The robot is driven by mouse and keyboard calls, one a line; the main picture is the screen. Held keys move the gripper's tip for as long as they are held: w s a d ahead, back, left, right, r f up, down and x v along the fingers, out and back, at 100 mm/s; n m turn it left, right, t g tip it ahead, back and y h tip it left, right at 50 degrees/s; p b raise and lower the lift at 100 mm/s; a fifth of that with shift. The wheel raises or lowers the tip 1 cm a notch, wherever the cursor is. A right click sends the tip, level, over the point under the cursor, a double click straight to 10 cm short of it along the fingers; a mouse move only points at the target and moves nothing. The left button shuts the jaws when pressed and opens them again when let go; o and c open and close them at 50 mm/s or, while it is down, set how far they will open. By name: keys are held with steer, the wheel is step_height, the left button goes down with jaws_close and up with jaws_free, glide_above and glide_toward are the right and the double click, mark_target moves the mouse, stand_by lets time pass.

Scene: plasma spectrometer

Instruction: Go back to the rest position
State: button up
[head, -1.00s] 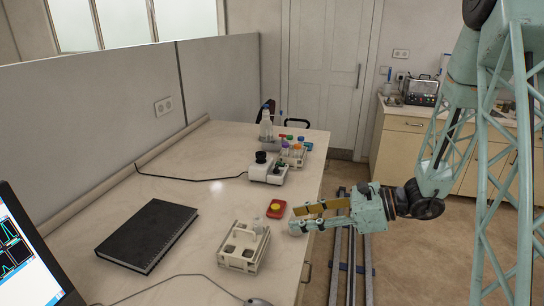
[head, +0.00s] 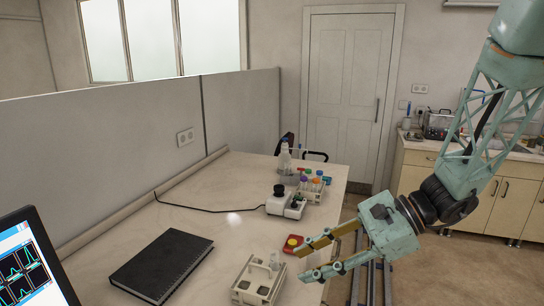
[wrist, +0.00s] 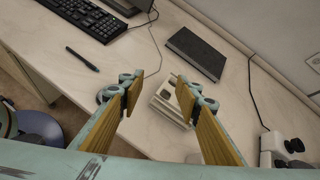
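My gripper (head: 312,258) is at the right edge of the bench in the head view, its two fingers pointing left and spread apart. In the wrist view my gripper (wrist: 160,95) has its two yellow-padded fingers wide apart with nothing held between them. A white tube rack (head: 258,281) stands on the bench to the left of the lower fingertip; it also shows in the wrist view (wrist: 172,104), partly hidden by the right finger. A red block with a yellow button (head: 292,243) lies beside the upper fingertip.
A black notebook (head: 162,265) lies on the bench (head: 205,222) at left. A white instrument (head: 286,204) and a rack of colored-cap tubes (head: 312,188) stand farther back. A monitor (head: 35,262) is at lower left. Open floor lies right of the bench.

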steer(key=s+d+r+n+h, duration=0.2)
steer(key=s+r+n, duration=0.15)
steer(key=s, duration=0.35)
steer(key=s+d+r+n+h, duration=0.1)
steer(key=s+r+n+h, duration=0.2)
steer(key=s, duration=0.4)
steer(key=s+d+r+n+h, duration=0.2)
steer(key=s+n, duration=0.3)
steer(key=s, duration=0.2)
steer(key=s+d+r+n+t+h, duration=0.3)
steer(key=s+d+r+n+h, duration=0.1)
steer(key=s+d+r, duration=0.1)
steer(key=shift+s+d, duration=0.5)
steer(key=shift+d, duration=0.65)
